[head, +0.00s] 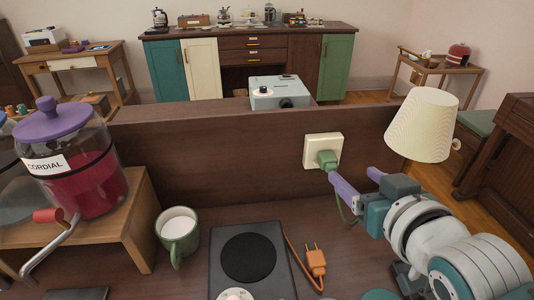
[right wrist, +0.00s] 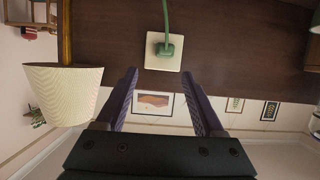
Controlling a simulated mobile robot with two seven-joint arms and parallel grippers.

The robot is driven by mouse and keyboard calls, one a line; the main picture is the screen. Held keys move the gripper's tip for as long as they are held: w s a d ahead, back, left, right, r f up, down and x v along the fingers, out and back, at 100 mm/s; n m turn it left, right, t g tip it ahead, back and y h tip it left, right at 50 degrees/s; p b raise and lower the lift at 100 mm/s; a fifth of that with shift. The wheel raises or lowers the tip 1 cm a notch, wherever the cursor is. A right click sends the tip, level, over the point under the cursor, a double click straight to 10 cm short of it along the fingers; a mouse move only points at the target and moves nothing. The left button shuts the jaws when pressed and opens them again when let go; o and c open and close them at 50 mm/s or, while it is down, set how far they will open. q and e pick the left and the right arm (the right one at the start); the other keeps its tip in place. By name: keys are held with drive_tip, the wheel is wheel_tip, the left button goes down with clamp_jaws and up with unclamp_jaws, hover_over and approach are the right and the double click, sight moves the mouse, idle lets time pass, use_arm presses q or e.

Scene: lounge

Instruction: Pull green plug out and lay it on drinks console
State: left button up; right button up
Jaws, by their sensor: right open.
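The green plug (head: 327,159) sits in a cream wall socket (head: 322,143) on the dark upright panel, its green cord hanging down. In the right wrist view the plug (right wrist: 169,47) is in the square socket plate (right wrist: 152,61). My right gripper (head: 352,173) is open and empty, its purple fingers close in front of the plug. In the right wrist view the plug lies beyond the fingertips (right wrist: 160,73), between their lines and apart from them. The dark wooden top (head: 190,279) below the panel carries drinks things; I take it for the drinks console. My left gripper is out of view.
An orange plug (head: 316,260) with its cord lies beside a black hot plate (head: 249,257). A green mug (head: 178,234) and a cordial dispenser (head: 85,170) on a wooden stand are left. A cream lampshade (head: 423,124) stands close to my right arm. A projector (head: 280,94) is behind the panel.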

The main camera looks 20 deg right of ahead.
sight(333, 168)
drive_tip(key=shift+t, duration=0.3)
drive_tip(key=b+x, duration=0.2)
drive_tip(key=f+b+x, duration=0.1)
drive_tip(key=b+x, duration=0.1)
drive_tip(key=x, duration=0.1)
drive_tip(key=a+b+x, duration=0.1)
drive_tip(key=b+x, duration=0.1)
drive_tip(key=x, duration=0.1)
drive_tip(key=shift+d+f+b, duration=0.1)
drive_tip(key=shift+f+b, duration=0.25)
drive_tip(key=shift+f, duration=0.15)
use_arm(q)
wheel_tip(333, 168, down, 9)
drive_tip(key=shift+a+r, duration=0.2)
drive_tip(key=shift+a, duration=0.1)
use_arm(e)
drive_tip(key=shift+w+d, duration=0.15)
drive_tip(key=shift+w, duration=0.45)
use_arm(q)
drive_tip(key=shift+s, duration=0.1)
use_arm(e)
clamp_jaws()
